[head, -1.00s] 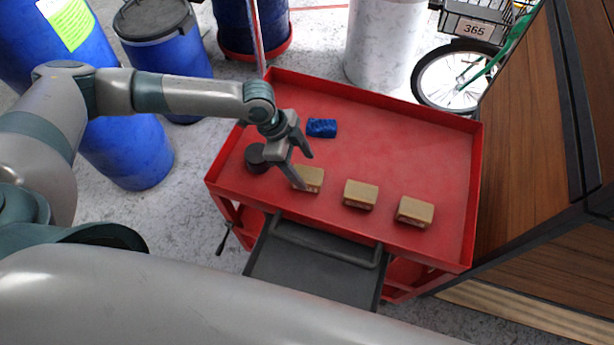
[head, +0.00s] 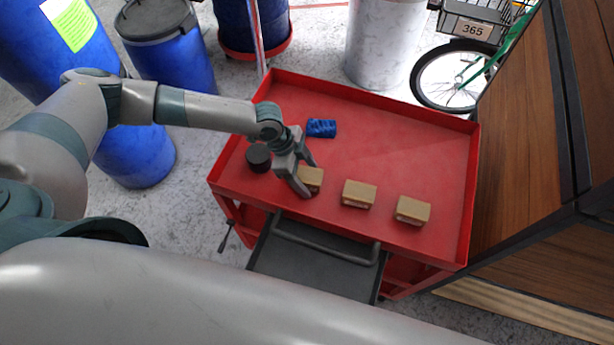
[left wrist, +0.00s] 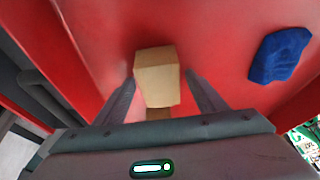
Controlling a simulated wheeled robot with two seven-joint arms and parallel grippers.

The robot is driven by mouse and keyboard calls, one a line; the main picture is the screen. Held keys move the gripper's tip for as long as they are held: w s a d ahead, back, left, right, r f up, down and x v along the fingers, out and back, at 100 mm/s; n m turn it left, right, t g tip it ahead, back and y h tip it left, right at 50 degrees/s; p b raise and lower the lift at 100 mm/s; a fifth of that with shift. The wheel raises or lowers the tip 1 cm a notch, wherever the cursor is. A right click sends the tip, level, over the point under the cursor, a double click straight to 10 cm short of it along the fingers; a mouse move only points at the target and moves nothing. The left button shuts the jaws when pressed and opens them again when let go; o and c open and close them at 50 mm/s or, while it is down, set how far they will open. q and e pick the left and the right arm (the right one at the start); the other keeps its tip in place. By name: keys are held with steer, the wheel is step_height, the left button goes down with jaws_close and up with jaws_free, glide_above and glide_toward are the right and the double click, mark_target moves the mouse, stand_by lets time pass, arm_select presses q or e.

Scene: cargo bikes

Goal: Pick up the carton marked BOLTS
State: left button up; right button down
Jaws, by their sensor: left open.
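Three small tan cartons stand in a row on the red cart top: a left carton (head: 310,179), a middle carton (head: 359,193) and a right carton (head: 412,210). No marking on them is readable, so I cannot tell which says BOLTS. My left gripper (head: 309,181) is open at the left carton, and its fingers partly cover that carton. In the left wrist view the same carton (left wrist: 157,78) stands between the two open finger tips (left wrist: 160,92), with a gap visible on the right side. My right gripper is not in view.
A blue item (head: 321,128) and a black round item (head: 258,157) lie on the red cart (head: 400,130), which has a raised rim. A dark drawer (head: 315,262) sticks out in front. A wooden cabinet (head: 530,150) stands close on the right. Blue drums (head: 135,155) stand left.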

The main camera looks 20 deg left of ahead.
mark_target(314, 177)
arm_select(q)
steer(key=c, duration=1.3)
steer(key=shift+o, duration=0.2)
steer(key=shift+r, duration=0.1)
steer(key=shift+w+r+b, duration=0.1)
steer(key=shift+r+b, duration=0.2)
steer(key=shift+r, duration=0.1)
steer(key=r, duration=0.1)
steer(key=r+b, duration=0.1)
steer(key=r, duration=0.1)
steer(key=shift+s+d+r, duration=0.15)
steer(key=shift+s+d, duration=0.05)
steer(key=shift+d, duration=0.1)
steer(key=s+d+r+b, duration=0.3)
steer(key=s+d+r, duration=0.3)
steer(key=s+d, duration=0.1)
steer(key=shift+s+d+r, duration=0.15)
steer(key=shift+d+r, duration=0.25)
steer(key=shift+d, duration=0.3)
